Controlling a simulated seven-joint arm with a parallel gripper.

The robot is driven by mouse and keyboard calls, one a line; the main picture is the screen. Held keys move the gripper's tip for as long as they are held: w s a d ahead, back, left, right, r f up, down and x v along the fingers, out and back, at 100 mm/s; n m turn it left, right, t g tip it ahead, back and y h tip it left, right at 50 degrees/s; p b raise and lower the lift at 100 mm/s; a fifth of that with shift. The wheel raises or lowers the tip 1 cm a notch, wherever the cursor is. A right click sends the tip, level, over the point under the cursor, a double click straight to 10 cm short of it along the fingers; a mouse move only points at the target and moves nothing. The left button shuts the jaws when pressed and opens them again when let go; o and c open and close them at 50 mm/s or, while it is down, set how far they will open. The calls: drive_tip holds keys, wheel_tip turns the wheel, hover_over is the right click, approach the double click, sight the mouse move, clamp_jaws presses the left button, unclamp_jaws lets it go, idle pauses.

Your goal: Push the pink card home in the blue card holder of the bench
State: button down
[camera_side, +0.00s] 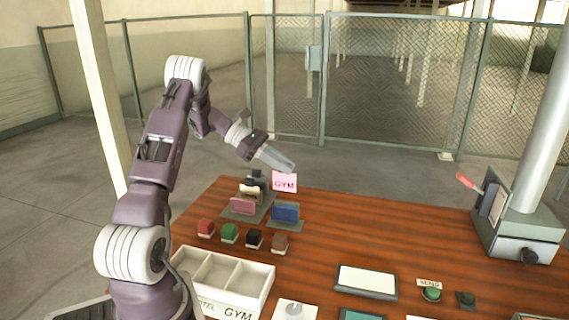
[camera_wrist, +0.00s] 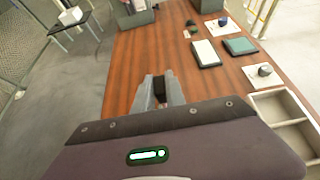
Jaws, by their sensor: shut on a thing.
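The pink card (camera_side: 284,182), lettered GYM, hangs upright from the tips of my gripper (camera_side: 289,168) in the side view. My gripper is shut on the card's upper part. The blue card holder (camera_side: 285,213) stands on the bench just below the card. The card looks apart from the holder, with a small gap between them; how well the two line up in depth I cannot tell. In the wrist view, my gripper (camera_wrist: 159,90) shows its two fingers over bare wood, and the card and blue holder cannot be made out.
A pink holder (camera_side: 242,206) and a dark device stand left of the blue holder. Several small coloured blocks (camera_side: 229,233) line the front. A white divided tray (camera_side: 228,280) sits front left. A lever machine (camera_side: 508,215) stands at right. Bench (camera_side: 400,215) between is clear.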

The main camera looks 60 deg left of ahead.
sight(283, 180)
drive_tip(key=shift+f, duration=2.45)
drive_tip(key=shift+f, duration=2.6)
drive_tip(key=c, duration=1.3)
unclamp_jaws()
drive_tip(key=shift+s+a, duration=0.1)
drive_tip(key=v, duration=0.7)
